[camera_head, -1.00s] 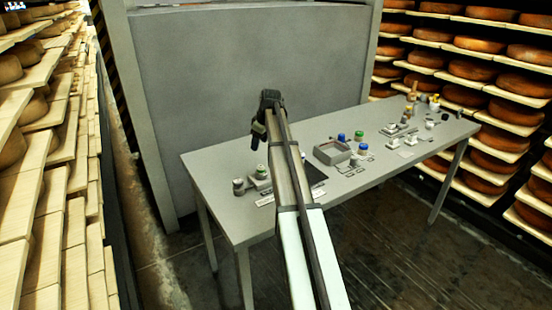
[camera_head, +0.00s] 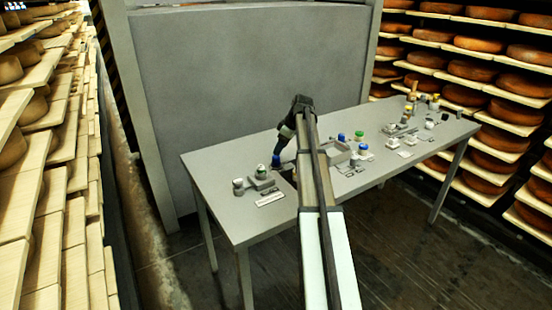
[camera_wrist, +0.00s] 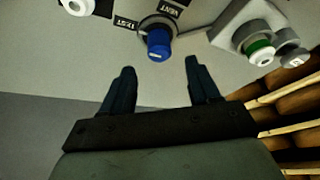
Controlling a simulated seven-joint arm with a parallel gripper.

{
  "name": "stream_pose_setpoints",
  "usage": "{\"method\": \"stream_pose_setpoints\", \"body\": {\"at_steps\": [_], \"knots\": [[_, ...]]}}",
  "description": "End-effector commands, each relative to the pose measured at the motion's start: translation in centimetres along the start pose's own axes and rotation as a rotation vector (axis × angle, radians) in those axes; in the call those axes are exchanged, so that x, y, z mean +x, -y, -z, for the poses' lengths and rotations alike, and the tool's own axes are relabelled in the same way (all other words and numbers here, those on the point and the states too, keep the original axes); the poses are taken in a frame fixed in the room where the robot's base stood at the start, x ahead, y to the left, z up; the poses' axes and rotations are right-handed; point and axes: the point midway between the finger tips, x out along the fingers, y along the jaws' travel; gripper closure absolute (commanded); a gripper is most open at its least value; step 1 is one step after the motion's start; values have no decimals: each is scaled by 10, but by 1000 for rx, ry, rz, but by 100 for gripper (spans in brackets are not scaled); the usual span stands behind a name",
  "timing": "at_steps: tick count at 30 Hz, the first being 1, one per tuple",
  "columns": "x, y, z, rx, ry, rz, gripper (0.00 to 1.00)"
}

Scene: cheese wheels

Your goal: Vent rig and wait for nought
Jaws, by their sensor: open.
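A blue knob (camera_wrist: 158,43) stands on a round grey base on the grey table top, with black labels reading VENT and TEST beside it in the wrist view. In the head view the blue knob (camera_head: 276,161) is near the table's left part. My gripper (camera_wrist: 159,68) is open and empty. Its two fingers point toward the blue knob, one to each side, with the knob just beyond the tips. Whether they touch it cannot be told. In the head view my gripper (camera_head: 279,147) is right above the knob, and my arm hides part of the table.
A grey block with a green-banded white knob (camera_wrist: 259,50) is beside the blue knob. A white round piece (camera_wrist: 76,5) is at the upper left in the wrist view. A grey open tray (camera_head: 338,153) and several small devices lie farther right. Cheese shelves (camera_head: 480,70) flank the table (camera_head: 235,225).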

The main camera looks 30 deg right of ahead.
Motion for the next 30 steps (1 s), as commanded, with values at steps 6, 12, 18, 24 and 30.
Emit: {"method": "stream_pose_setpoints", "body": {"at_steps": [6,12,18,24,30], "knots": [[37,0,0,1,1,0,39],[59,0,0,1,1,0,39],[67,0,0,0,0,-2,39],[68,0,0,1,0,-2,39],[68,0,0,1,0,-2,50]]}}
